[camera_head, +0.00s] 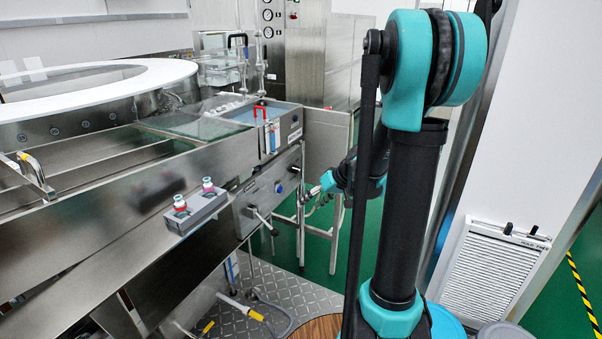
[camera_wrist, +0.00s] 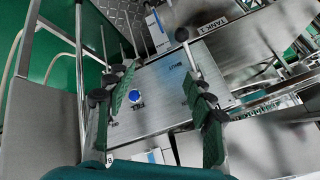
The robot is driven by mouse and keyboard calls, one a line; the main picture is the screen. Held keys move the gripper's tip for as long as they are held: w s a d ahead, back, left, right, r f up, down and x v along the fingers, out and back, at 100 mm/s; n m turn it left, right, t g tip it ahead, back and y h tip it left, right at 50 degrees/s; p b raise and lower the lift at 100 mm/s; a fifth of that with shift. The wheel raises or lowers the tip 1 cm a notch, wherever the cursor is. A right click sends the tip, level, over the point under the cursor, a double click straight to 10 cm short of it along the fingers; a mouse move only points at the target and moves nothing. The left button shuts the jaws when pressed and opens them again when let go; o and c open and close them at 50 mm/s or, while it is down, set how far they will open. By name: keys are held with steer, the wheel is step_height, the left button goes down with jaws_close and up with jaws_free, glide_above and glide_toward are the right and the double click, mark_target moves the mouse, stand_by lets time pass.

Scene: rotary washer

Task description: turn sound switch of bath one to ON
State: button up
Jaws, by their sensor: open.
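My gripper (camera_wrist: 160,82) is open and empty in the wrist view, its two green-padded fingers on either side of a steel panel (camera_wrist: 155,110). In the head view my gripper (camera_head: 318,191) is close to the right end of the steel washer front. A round blue button (camera_wrist: 134,95) shows between the fingers; a blue button (camera_head: 279,188) is also on the front in the head view. A small dark knob (camera_head: 295,170) sits right of it. I cannot read which control is the sound switch or its setting. No contact between the fingers and a control is visible.
A lever with a black ball (camera_wrist: 182,34) stands up from the panel near the right finger. A grey box (camera_head: 197,213) with two capped knobs juts from the washer front. A red handle (camera_head: 260,111) is on top.

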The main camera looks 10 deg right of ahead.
steer(key=w+d+n+y, duration=0.1)
steer(key=w+d+y, duration=0.15)
steer(key=w, duration=0.65)
steer(key=n+t+y, duration=0.5)
steer(key=y, duration=0.2)
glide_toward(300, 170)
steer(key=shift+h, duration=0.25)
steer(key=x, duration=0.9)
steer(key=shift+w+a, duration=0.1)
steer(key=shift+a, duration=0.15)
steer(key=c, duration=1.1)
steer(key=shift+c, duration=0.2)
